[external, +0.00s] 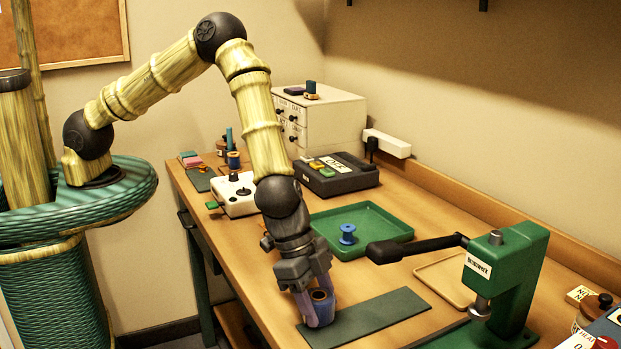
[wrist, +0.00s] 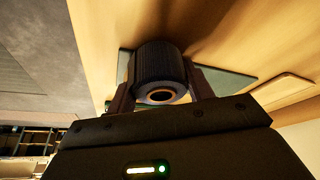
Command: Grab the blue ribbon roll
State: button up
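A blue-purple ribbon roll (external: 319,309) with a brown core is at the left end of the dark green mat, at the front of the table. My gripper (external: 312,292) points down over it, with a finger on each side. In the wrist view the roll (wrist: 158,65) looks dark and ribbed, its round core facing the camera. It fills the space between the fingers of my gripper (wrist: 160,92), which seem closed against its sides. I cannot tell whether its underside touches the mat.
The dark green mat (external: 385,313) extends right of the roll. Behind it is a green tray (external: 325,221) with a small blue spool (external: 347,234). A green press (external: 512,280) with a long black handle (external: 415,247) stands at right. A white control box (external: 238,203) is left of the tray.

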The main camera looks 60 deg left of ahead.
aim_at(319, 296)
jog(key=shift+r, duration=0.15)
jog(key=shift+c, duration=0.4)
notch_tip(319, 296, up, 10)
jog(key=shift+f, duration=0.1)
